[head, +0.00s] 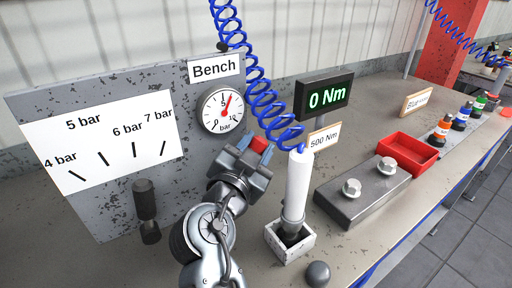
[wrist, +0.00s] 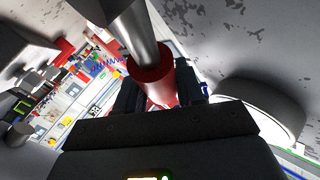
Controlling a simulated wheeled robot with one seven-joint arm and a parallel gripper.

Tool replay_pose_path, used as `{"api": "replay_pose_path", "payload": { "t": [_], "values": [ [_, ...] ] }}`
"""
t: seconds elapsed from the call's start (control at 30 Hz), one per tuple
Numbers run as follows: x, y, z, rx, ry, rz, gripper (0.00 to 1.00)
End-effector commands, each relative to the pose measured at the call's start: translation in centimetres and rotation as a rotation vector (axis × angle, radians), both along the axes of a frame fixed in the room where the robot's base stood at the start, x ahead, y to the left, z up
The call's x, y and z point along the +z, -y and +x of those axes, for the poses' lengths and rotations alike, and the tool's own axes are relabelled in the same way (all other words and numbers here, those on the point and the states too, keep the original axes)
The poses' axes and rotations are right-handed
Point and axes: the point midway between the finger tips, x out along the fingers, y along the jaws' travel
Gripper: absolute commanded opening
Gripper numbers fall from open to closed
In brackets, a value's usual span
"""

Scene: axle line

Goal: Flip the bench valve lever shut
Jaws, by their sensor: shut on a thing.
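My gripper (head: 251,158) is at the grey bench panel, just below the round pressure gauge (head: 223,111). The red grip of the bench valve lever (head: 260,144) shows between its fingers. In the wrist view the red grip (wrist: 151,75) on a metal rod (wrist: 133,35) lies between the two dark fingers, which are shut on it. The valve body is hidden behind my gripper in the head view, so the lever's angle is hard to tell. The gauge needle points up and slightly right, near 5. A "Bench" sign (head: 214,67) is above it.
A dark knob (head: 146,199) and a pressure scale board (head: 100,142) are on the panel at left. A white tool (head: 297,185) stands in a holder right of my gripper, with a blue coiled hose (head: 262,85) above. A bolted grey block (head: 362,190) and red tray (head: 407,152) are farther right.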

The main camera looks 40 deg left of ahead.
Motion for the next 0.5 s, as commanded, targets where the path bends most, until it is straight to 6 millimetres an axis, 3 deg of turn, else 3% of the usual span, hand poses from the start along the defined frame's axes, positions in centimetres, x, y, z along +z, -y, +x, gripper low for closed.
{"api": "replay_pose_path", "payload": {
  "t": [0.27,0.5],
  "values": [
    [-0.2,0.1,0.1,-0.002,-0.014,0.006,0.00],
    [-1.5,0.6,1.3,-0.004,-0.161,0.070,0.00]
  ]
}}
